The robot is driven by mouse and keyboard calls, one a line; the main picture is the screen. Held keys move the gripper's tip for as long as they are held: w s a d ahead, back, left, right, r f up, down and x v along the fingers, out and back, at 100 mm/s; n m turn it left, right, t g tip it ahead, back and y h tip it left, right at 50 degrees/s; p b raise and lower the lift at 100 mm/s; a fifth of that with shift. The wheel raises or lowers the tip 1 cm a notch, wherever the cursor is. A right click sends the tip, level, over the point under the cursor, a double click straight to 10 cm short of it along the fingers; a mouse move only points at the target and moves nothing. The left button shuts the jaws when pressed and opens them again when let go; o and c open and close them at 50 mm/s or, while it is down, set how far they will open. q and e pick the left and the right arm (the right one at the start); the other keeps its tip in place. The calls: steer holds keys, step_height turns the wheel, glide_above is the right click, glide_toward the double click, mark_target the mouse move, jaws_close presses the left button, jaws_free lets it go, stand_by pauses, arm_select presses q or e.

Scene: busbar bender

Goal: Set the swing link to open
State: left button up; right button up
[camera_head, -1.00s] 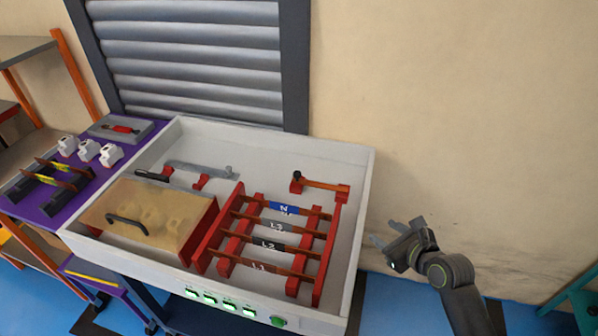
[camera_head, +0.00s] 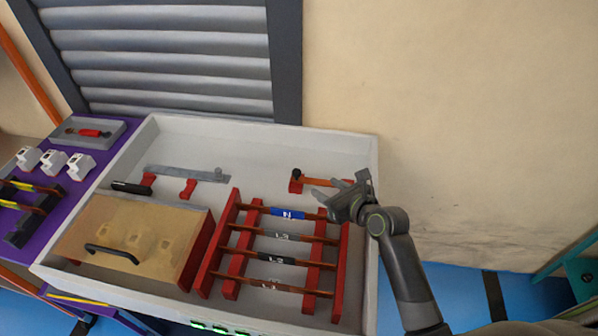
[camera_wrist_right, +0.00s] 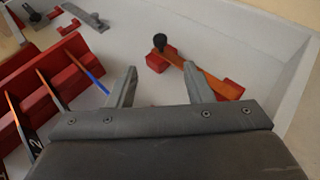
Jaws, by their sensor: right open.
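The swing link appears to be the copper bar (camera_head: 318,181) with a black knob at its left end, near the tray's back right. It spans two red blocks, its right end partly hidden by my gripper in the head view. In the right wrist view the link (camera_wrist_right: 181,60) runs from the knob (camera_wrist_right: 160,41) toward the right red block (camera_wrist_right: 229,90), partly behind a finger. My right gripper (camera_head: 338,184) is open and empty over the link's near side; contact cannot be told. My left gripper is not in view.
A rack of labelled bars (camera_head: 285,236) stands just in front. The white tray wall (camera_head: 372,150) borders the right. The tray floor behind the link is clear.

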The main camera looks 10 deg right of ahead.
mark_target(298, 173)
steer(key=b+x, duration=0.1)
steer(key=x, duration=1.1)
steer(key=shift+w+a+f, duration=0.15)
steer(key=shift+w, duration=0.05)
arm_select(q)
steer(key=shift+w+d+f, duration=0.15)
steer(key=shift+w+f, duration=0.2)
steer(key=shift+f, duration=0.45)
arm_select(e)
steer(key=shift+w+a+f, duration=0.2)
steer(key=shift+w, duration=0.3)
jaws_close()
